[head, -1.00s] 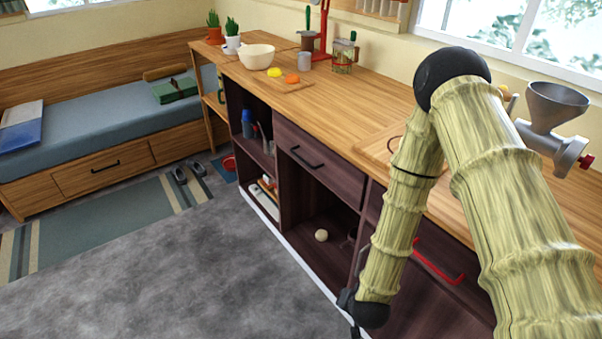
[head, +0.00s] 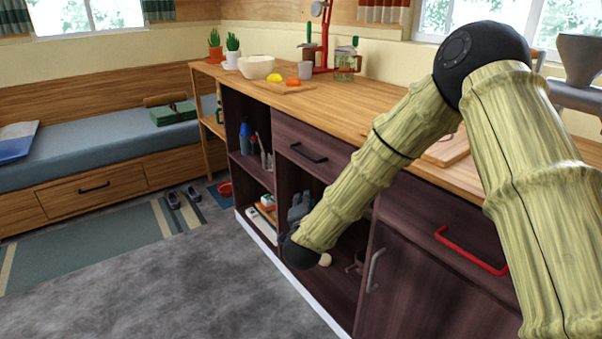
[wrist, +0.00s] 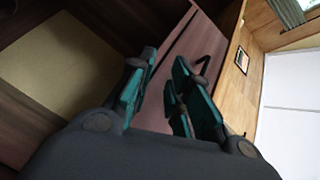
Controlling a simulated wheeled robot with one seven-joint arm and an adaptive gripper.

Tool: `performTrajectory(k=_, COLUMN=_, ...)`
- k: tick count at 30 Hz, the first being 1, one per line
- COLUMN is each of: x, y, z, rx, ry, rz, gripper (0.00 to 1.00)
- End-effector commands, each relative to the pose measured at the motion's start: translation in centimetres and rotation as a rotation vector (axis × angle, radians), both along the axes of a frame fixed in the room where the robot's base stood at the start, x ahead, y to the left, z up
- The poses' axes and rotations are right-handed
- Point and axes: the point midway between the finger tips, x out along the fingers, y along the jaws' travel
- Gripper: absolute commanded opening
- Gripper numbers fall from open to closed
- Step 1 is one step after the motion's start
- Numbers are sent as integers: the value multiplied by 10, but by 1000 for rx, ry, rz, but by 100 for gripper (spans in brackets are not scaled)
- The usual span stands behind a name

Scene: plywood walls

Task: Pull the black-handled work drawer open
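The work drawer (head: 322,143) is a dark purple-brown front under the wooden counter top, with a black bar handle (head: 308,154). It looks shut. In the head view my gripper (head: 299,206) is a grey shape low in front of the cabinet, below that handle and partly hidden by my arm. In the wrist view my gripper (wrist: 164,62) has its teal-padded fingers apart, with nothing held between them. The drawer front (wrist: 190,48) lies beyond the fingers, and a dark bar that looks like the handle (wrist: 204,64) shows beside the right finger, apart from the gap.
A red-handled drawer (head: 470,250) and a door with a grey handle (head: 374,270) are to the right. Open shelves with a blue bottle (head: 245,138) are to the left. The counter (head: 350,107) overhangs above. Grey floor (head: 170,290) is clear in front.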

Motion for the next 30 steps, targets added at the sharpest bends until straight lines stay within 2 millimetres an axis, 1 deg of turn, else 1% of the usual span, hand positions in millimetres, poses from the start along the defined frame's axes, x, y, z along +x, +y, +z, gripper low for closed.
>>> performTrajectory(k=1, x=8, y=5, z=-1, rx=35, ry=-40, rz=-16, gripper=19)
performTrajectory(k=6, x=25, y=17, z=33, rx=151, ry=-161, rz=-67, gripper=19)
performTrajectory(k=9, x=31, y=21, z=49, rx=204, ry=-213, rz=-88, gripper=19)
performTrajectory(k=13, x=34, y=24, z=64, rx=245, ry=-255, rz=-105, gripper=19)
performTrajectory(k=17, x=37, y=25, z=71, rx=264, ry=-272, rz=-112, gripper=19)
performTrajectory(k=20, x=44, y=24, z=74, rx=267, ry=-276, rz=-114, gripper=19)
performTrajectory(k=23, x=56, y=22, z=74, rx=266, ry=-275, rz=-114, gripper=19)
performTrajectory(k=30, x=94, y=16, z=78, rx=265, ry=-274, rz=-114, gripper=19)
